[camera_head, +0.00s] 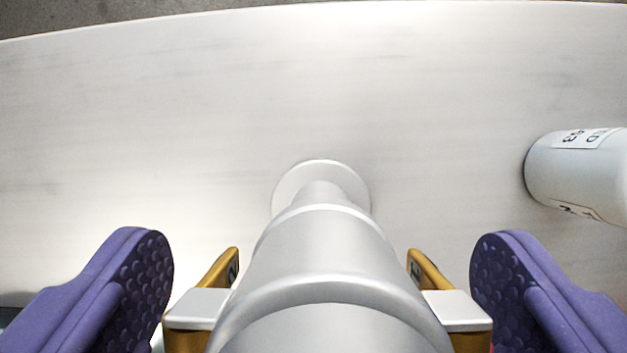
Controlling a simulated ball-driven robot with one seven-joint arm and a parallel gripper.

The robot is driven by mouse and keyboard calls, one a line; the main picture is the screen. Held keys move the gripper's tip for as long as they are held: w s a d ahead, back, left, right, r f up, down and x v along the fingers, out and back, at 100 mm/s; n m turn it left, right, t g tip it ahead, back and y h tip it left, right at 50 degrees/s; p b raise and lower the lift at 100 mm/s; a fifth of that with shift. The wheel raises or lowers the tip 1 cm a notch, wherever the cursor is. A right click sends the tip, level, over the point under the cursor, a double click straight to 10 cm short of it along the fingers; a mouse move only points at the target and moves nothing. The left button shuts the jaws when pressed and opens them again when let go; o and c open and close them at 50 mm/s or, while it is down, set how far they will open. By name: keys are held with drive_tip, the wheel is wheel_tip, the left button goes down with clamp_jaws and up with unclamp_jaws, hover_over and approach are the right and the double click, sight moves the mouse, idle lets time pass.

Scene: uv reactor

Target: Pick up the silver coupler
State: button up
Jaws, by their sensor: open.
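The silver coupler (318,262) shows in the head camera view at the bottom centre. It is a smooth, stepped silver body that narrows away from me to a round flange on the pale surface. Its near end is cut off by the bottom edge. My gripper (320,275) is open, with one purple, dimpled finger on each side of the coupler. A clear gap shows between each finger and the silver body. Gold pieces with silver tabs flank the body on both sides; I cannot tell whether they are attached to it. The fingers do not appear to touch the coupler.
A white cylinder (571,177) with printed labels is at the right edge, beyond my right finger and partly cut off. The pale, streaked surface (150,120) is bare to the left and behind the coupler. Its curved far edge meets grey floor (60,16) at the top.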

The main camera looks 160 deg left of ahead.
drive_tip(key=shift+f, duration=0.2)
drive_tip(key=c, duration=1.7)
drive_tip(key=shift+r, duration=0.1)
